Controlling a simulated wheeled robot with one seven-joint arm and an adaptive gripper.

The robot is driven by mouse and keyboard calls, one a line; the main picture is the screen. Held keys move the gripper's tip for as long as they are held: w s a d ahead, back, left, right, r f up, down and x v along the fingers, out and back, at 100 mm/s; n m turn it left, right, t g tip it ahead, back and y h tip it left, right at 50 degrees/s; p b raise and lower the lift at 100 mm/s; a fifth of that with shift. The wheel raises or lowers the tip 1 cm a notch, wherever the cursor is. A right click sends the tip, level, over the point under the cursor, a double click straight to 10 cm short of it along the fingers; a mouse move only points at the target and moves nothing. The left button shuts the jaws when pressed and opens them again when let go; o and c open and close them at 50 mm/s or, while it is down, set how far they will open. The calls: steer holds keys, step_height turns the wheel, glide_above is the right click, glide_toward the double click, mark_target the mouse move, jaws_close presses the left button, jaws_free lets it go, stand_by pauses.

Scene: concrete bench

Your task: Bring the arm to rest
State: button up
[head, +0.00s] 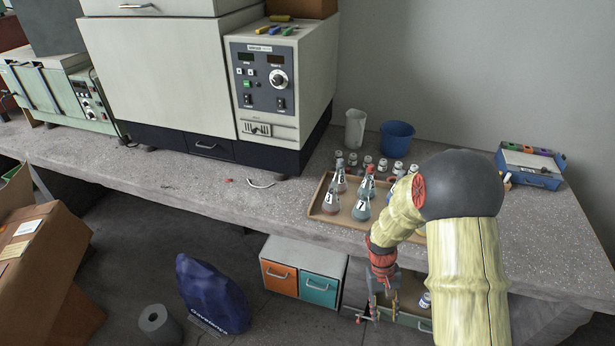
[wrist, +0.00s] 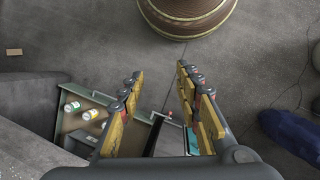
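My arm reaches down past the front edge of the concrete bench in the head view. My gripper (head: 376,308) hangs in front of the bench, beside an open drawer (head: 408,317). In the wrist view my gripper (wrist: 161,72) has its two yellow-padded fingers spread apart, with only floor and part of the cabinet between and beyond them. It is open and empty. The drawer (wrist: 68,137) shows at the lower left of the wrist view, with several small bottles (wrist: 90,114) in it. My arm hides part of the bench and the drawer in the head view.
A wooden tray (head: 322,214) with labelled flasks (head: 361,208) stands on the bench close to my arm. A blue cup (head: 396,138) and a blue box (head: 530,168) are behind. A cabinet (head: 305,251) is below.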

steer(key=s+a+r+t, duration=0.1)
steer(key=s+r+t, duration=0.2)
steer(key=r, duration=0.9)
steer(key=s+a+r+t+y+p, duration=0.1)
steer(key=s+r+t, duration=0.2)
steer(key=s+r, duration=0.4)
steer(key=s+a+r+t, duration=0.2)
steer(key=s+r, duration=0.3)
steer(key=r, duration=1.4)
steer(key=shift+s+r+m+t+y, duration=0.25)
steer(key=shift+m+t+y, duration=0.05)
steer(key=shift+t, duration=0.4)
steer(key=shift+a, duration=0.1)
